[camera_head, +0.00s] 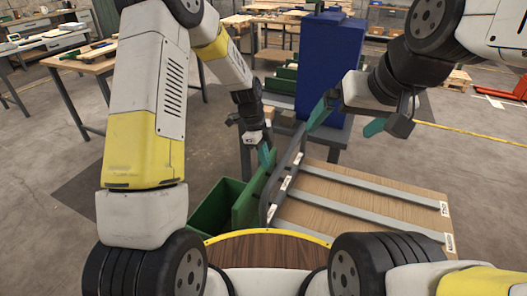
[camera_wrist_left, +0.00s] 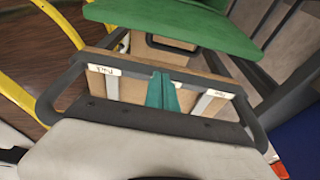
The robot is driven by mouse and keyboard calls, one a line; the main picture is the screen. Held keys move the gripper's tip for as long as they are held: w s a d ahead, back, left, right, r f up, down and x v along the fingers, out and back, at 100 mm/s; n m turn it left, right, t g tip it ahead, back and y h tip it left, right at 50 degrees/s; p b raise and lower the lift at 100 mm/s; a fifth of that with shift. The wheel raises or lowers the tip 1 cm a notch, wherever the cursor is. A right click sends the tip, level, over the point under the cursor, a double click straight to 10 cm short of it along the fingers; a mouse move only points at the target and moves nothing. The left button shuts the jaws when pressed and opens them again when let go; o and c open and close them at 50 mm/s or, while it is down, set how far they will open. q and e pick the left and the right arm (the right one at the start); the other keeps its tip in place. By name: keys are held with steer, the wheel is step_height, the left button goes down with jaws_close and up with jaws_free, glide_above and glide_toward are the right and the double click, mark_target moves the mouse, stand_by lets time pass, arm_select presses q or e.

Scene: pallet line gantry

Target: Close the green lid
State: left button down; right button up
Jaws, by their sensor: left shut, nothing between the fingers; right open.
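The green lid (camera_head: 250,197) stands raised and tilted at the right side of a green open box (camera_head: 212,208) in the head view. A green panel, apparently the lid (camera_wrist_left: 180,22), crosses the top of the left wrist view. My left gripper (camera_head: 267,157) is shut and empty, just above the lid's upper far end in the head view; I cannot tell whether it touches. Its teal fingers show together in the left wrist view (camera_wrist_left: 162,92). My right gripper (camera_head: 347,120) is open and empty, its teal fingers wide apart, to the right of the lid and in front of a blue cabinet.
A wooden board with grey rails (camera_head: 350,197) and a dark labelled frame (camera_head: 284,178) lies right of the lid. The blue cabinet (camera_head: 330,60) stands behind. A workbench (camera_head: 80,62) is at the back left. Open floor lies left of the box.

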mark_target(260, 176)
arm_select(q)
steer(key=x, duration=0.9)
steer(key=shift+w+a+r, duration=0.1)
steer(key=shift+w+a, duration=0.15)
steer(key=shift+a, duration=0.4)
steer(key=shift+w+a+r, duration=0.15)
steer(key=shift+w+a, duration=0.1)
steer(key=shift+a, duration=0.35)
steer(key=shift+w+a+r, duration=0.1)
steer(key=shift+w+a, duration=0.15)
steer(key=shift+a, duration=0.4)
